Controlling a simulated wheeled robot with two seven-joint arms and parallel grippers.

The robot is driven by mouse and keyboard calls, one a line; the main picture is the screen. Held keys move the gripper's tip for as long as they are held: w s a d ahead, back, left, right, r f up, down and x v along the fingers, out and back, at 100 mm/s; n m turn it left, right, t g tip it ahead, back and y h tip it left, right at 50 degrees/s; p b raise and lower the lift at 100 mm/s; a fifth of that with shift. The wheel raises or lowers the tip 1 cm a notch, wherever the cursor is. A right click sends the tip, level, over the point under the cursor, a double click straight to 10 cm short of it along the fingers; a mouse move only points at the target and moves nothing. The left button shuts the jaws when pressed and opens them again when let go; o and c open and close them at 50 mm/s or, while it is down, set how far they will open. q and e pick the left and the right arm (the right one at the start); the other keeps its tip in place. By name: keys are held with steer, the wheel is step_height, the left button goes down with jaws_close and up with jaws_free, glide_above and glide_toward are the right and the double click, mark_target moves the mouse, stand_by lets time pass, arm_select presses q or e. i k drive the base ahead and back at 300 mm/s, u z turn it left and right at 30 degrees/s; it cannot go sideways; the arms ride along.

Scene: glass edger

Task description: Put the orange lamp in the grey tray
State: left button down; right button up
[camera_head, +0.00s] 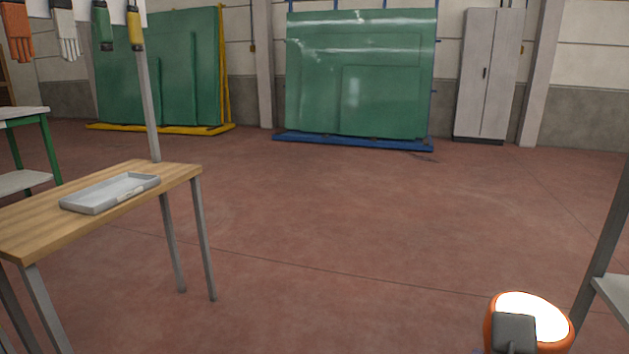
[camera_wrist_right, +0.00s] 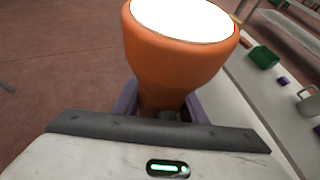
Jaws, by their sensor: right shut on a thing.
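The orange lamp with a bright white face shows at the bottom right of the head view (camera_head: 488,325) and large in the right wrist view (camera_wrist_right: 170,65). My right gripper (camera_wrist_right: 165,108) is shut on the lamp's narrower lower part; its fingers are partly hidden behind the lamp. The grey tray (camera_head: 88,207) lies on a wooden table at the left of the head view, well away from the lamp. It looks empty. My left gripper is not in view.
The wooden table (camera_head: 40,234) has bare top around the tray. Open red floor (camera_head: 330,230) lies between table and lamp. A pale shelf (camera_head: 615,295) stands at the right edge. The right wrist view shows a worktop (camera_wrist_right: 262,88) with a green box (camera_wrist_right: 263,57) beside the lamp.

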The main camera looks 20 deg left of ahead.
mark_target(113, 194)
steer(key=u, duration=0.2)
steer(key=i, duration=1.95)
steer(key=u, duration=1.1)
steer(key=i, duration=1.15)
steer(key=u, duration=1.9)
steer(key=i, duration=1.05)
steer(key=u, duration=0.5)
